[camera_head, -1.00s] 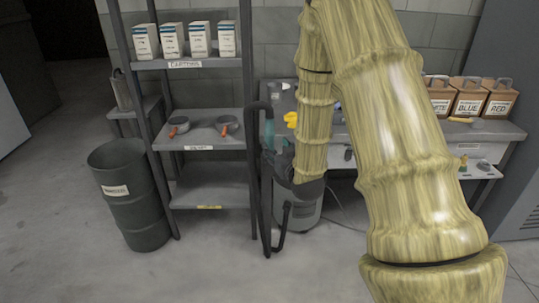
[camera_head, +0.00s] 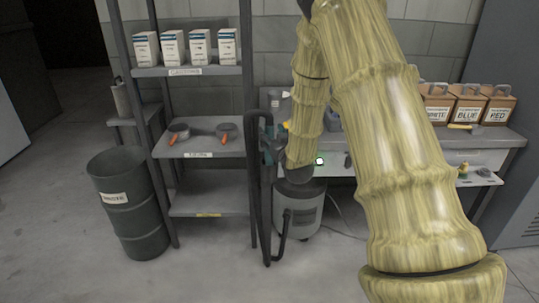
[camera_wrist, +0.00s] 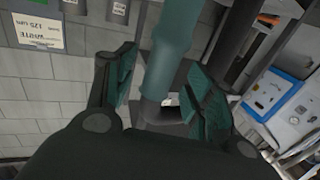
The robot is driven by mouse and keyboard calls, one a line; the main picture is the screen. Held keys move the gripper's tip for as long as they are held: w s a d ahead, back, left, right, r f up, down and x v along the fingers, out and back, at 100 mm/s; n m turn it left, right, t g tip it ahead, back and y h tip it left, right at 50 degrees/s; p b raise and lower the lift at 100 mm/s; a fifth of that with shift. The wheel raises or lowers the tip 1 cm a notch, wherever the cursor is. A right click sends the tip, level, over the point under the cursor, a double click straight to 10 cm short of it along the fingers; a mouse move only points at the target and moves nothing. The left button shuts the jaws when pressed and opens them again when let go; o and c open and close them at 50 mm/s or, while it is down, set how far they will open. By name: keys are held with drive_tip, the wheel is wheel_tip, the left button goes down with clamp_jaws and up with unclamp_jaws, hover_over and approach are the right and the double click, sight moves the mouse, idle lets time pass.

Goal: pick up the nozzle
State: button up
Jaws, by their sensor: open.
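A teal tube (camera_wrist: 170,45), which looks like the nozzle, runs between my gripper's two green finger pads in the wrist view. Its lower end meets a dark collar or elbow. My gripper (camera_wrist: 162,62) is open around the tube, with a gap at the left pad; contact at the right pad is hard to tell. In the head view my gripper (camera_head: 270,148) is beside the black hose (camera_head: 254,190), partly hidden by my arm. The hose stands by a grey canister (camera_head: 299,208) on the floor.
A shelf rack (camera_head: 205,155) with white cartons (camera_head: 185,47) and two orange-handled items stands left of the hose. A dark drum (camera_head: 130,205) is further left. A workbench (camera_head: 500,137) with labelled boxes (camera_head: 467,104) is behind and right. Floor in front is clear.

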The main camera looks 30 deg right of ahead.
drive_tip(key=shift+x, duration=1.35)
clamp_jaws()
wheel_tip(320, 180, up, 28)
drive_tip(key=p, duration=0.7)
idle(0.7)
